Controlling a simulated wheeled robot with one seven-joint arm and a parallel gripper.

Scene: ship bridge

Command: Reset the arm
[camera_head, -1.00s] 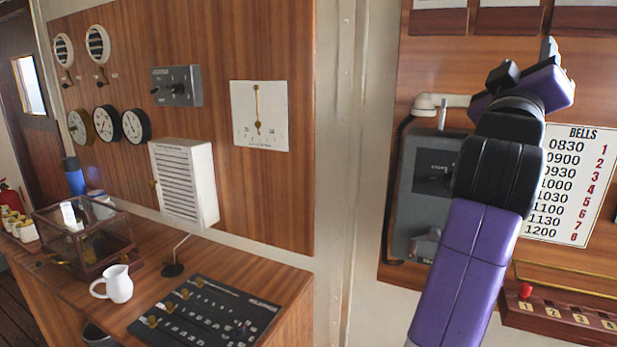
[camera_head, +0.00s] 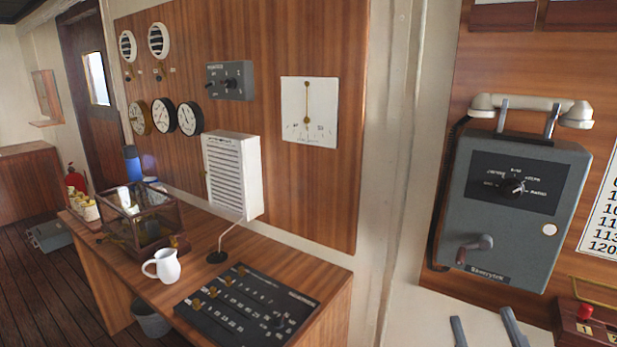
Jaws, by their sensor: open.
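My gripper (camera_head: 487,330) shows only as two grey fingertips at the bottom edge, right of centre, below the wall telephone. The fingertips stand apart with nothing between them, so it is open and empty. The rest of my arm is out of view.
A grey wall telephone (camera_head: 515,215) with a white handset hangs on the right panel. On the left, a wooden desk (camera_head: 330,300) bears a white jug (camera_head: 162,266), a glass case (camera_head: 150,225) and a black switch panel (camera_head: 245,305). A bin (camera_head: 151,318) stands beneath it.

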